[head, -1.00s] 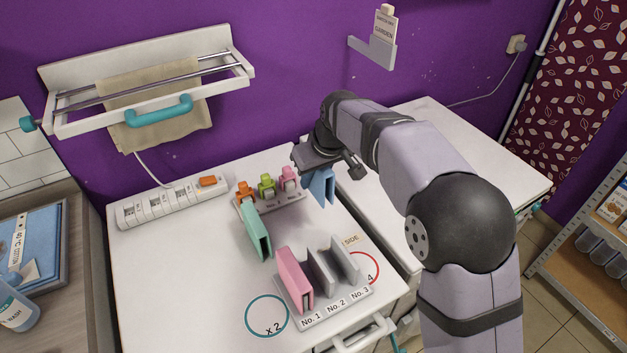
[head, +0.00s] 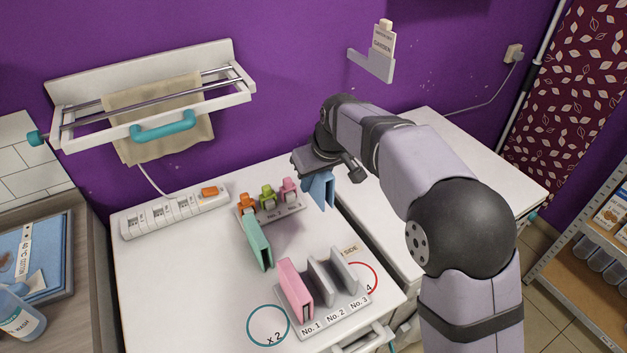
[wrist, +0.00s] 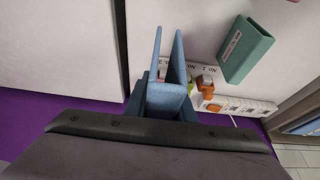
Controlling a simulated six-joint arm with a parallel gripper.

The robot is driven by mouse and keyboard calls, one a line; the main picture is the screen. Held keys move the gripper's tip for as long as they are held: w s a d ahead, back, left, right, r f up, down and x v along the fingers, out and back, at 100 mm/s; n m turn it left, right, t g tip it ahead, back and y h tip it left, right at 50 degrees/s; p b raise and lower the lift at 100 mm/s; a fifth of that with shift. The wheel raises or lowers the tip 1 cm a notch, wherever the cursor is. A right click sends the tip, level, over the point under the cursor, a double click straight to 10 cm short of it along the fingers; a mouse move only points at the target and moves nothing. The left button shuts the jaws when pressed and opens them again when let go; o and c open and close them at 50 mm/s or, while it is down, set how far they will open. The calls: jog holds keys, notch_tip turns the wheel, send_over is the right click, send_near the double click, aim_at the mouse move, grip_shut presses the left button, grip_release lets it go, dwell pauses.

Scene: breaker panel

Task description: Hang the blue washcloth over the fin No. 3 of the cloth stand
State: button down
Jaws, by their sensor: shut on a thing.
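My gripper (head: 325,170) is shut on the blue washcloth (head: 318,190) and holds it above the back right of the white counter. The folded cloth hangs as an inverted V in the head view; it also shows in the wrist view (wrist: 168,92), where its two flaps spread apart. The cloth stand (head: 338,317) is at the front of the counter, with fins labelled No. 1 to No. 3. A pink cloth (head: 294,289) covers fin No. 1. Fin No. 2 (head: 324,280) and fin No. 3 (head: 345,271) are bare. My fingertips are partly hidden by the cloth and wrist.
A green cloth (head: 256,243) stands on the counter left of the blue one. A rack with orange, green and pink clips (head: 268,204) is behind it. A power strip (head: 175,210) lies at the back left. A towel rail (head: 150,107) is on the wall.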

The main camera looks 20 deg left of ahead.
jog(key=shift+r+p, duration=1.2)
jog(key=shift+r, duration=0.35)
jog(key=shift+r, duration=0.1)
